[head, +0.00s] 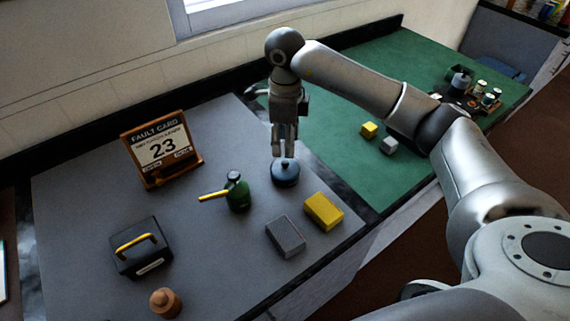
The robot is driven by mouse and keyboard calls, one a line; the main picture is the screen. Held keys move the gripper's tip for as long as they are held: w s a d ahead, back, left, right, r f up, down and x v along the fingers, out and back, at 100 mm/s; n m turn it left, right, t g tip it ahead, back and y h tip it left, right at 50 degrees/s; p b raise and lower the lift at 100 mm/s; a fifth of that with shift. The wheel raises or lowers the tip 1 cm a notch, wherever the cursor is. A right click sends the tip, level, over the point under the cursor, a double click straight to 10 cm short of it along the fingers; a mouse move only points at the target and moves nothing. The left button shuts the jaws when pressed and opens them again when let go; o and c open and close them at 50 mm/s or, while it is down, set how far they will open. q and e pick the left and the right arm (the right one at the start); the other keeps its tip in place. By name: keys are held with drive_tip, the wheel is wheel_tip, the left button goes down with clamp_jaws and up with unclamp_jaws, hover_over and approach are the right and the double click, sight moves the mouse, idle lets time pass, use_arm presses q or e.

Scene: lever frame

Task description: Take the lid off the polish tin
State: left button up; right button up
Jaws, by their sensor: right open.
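The polish tin (285,177) is a low, round, dark blue tin on the grey mat. Its lid (285,166) has a small knob on top and sits on the tin. My right gripper (285,154) points straight down over the lid, with its fingertips at or just above the knob. Its fingers are open; whether they touch the knob I cannot tell. My left gripper is not in the head view.
On the grey mat (80,210) stand a green oil can (237,192), a yellow block (323,211), a grey block (285,236), a black box (141,248) with yellow handle, a wooden knob-shaped piece (165,303) and a fault card stand (161,150). Small blocks lie on the green mat (340,135).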

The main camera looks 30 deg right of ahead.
sight(285, 162)
drive_tip(key=shift+f, duration=0.35)
drive_tip(key=f+p, duration=0.1)
drive_tip(key=f, duration=0.2)
drive_tip(key=f+p, duration=0.1)
drive_tip(key=shift+s+a+f+p, duration=0.1)
drive_tip(key=shift+s+f+p, duration=0.2)
drive_tip(key=shift+f, duration=0.1)
drive_tip(key=shift+w+f, duration=0.1)
drive_tip(key=shift+f, duration=0.25)
drive_tip(key=shift+c, duration=0.4)
clamp_jaws()
